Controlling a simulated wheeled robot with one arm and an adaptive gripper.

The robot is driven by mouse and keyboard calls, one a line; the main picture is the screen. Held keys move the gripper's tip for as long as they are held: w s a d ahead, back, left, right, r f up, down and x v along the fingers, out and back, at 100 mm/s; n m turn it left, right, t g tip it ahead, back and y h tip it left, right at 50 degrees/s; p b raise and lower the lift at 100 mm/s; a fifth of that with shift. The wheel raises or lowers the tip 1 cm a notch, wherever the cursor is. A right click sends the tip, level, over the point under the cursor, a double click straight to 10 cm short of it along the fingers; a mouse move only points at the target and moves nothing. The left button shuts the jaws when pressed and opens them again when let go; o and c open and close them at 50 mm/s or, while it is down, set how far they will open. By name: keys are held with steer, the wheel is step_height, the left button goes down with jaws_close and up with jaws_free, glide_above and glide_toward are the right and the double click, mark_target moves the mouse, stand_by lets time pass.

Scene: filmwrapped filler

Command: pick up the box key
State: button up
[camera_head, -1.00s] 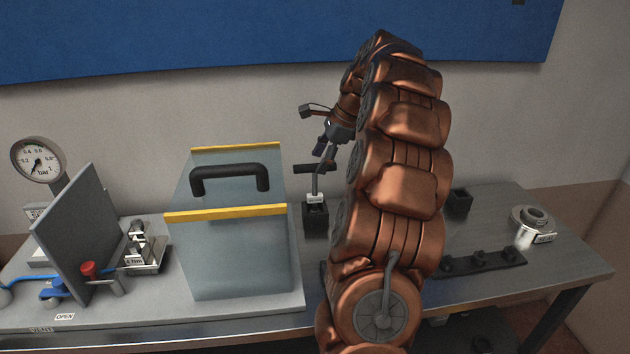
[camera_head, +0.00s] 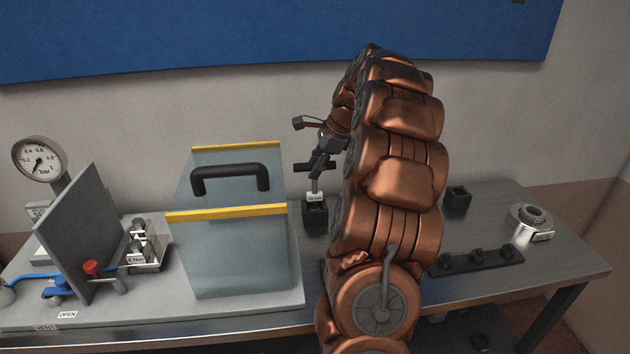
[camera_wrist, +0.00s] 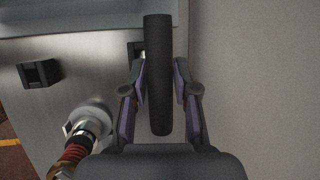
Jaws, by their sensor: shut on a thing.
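The box key (camera_head: 315,182) stands upright with its shaft going down into a small black holder (camera_head: 315,215) with a white label, right of the glass-sided cover. Its dark crossbar handle shows in the wrist view (camera_wrist: 159,75) as a thick bar between the fingers. My gripper (camera_head: 318,165) is above the holder and shut on the handle, with one finger on each side of the bar in the wrist view (camera_wrist: 160,92). The shaft's lower end is hidden in the holder.
The clear cover (camera_head: 235,255) with yellow edges and a black handle (camera_head: 230,178) stands close on the left. A black block (camera_head: 457,199), a rack (camera_head: 478,262) and a metal ring part (camera_head: 532,220) lie on the right. The wall is close behind.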

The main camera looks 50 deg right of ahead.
jaws_close()
steer(key=shift+r, duration=0.1)
step_height(320, 180, up, 8)
steer(key=shift+w+d+f+b, duration=0.1)
steer(key=shift+b, duration=0.65)
steer(key=shift+r, duration=1.05)
